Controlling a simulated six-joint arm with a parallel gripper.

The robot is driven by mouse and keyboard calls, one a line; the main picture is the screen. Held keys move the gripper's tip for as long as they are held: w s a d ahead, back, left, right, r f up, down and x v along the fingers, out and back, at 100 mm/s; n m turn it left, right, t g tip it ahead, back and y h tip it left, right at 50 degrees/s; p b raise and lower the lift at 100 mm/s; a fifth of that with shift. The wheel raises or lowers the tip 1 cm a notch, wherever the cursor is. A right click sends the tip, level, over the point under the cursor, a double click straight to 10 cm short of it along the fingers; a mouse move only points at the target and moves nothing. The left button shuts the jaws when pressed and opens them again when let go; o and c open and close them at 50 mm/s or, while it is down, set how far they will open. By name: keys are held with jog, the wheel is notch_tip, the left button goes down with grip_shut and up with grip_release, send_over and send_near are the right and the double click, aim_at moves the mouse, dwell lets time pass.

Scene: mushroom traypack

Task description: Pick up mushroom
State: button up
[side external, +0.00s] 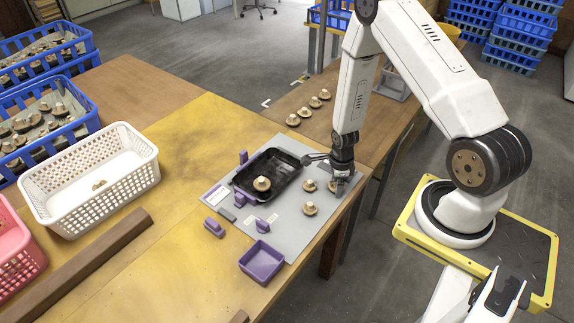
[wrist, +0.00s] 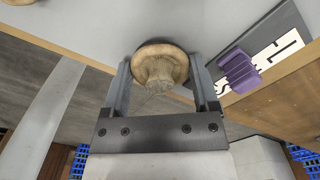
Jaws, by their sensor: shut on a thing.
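My gripper (side external: 340,180) is low over the right side of the grey mat (side external: 290,228). In the wrist view my gripper (wrist: 160,72) is shut on a mushroom (wrist: 160,68), a pale brown cap with a stubby stem, held between the two fingers. Two other mushrooms, one (side external: 309,185) and another (side external: 310,209), sit on the mat left of my gripper. A black tray (side external: 280,178) lies on the mat further left with one mushroom (side external: 262,184) in it. In the side view the fingers partly hide the held mushroom, so its contact with the mat is unclear.
Purple blocks (side external: 262,225) stand around the black tray. An empty purple bin (side external: 261,262) is at the mat's front edge. A row of several mushrooms (side external: 304,112) lies on the wooden table behind. A white basket (side external: 140,183) and blue crates (side external: 85,100) stand left.

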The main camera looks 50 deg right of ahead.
jog(key=shift+r, duration=0.15)
jog(key=shift+r, duration=4.85)
jog(key=w+a+r, duration=0.3)
jog(key=w+a, duration=0.1)
jog(key=a, duration=0.3)
jog(key=shift+r+n, duration=0.35)
jog(key=shift+n, duration=0.05)
jog(key=shift+w, duration=0.2)
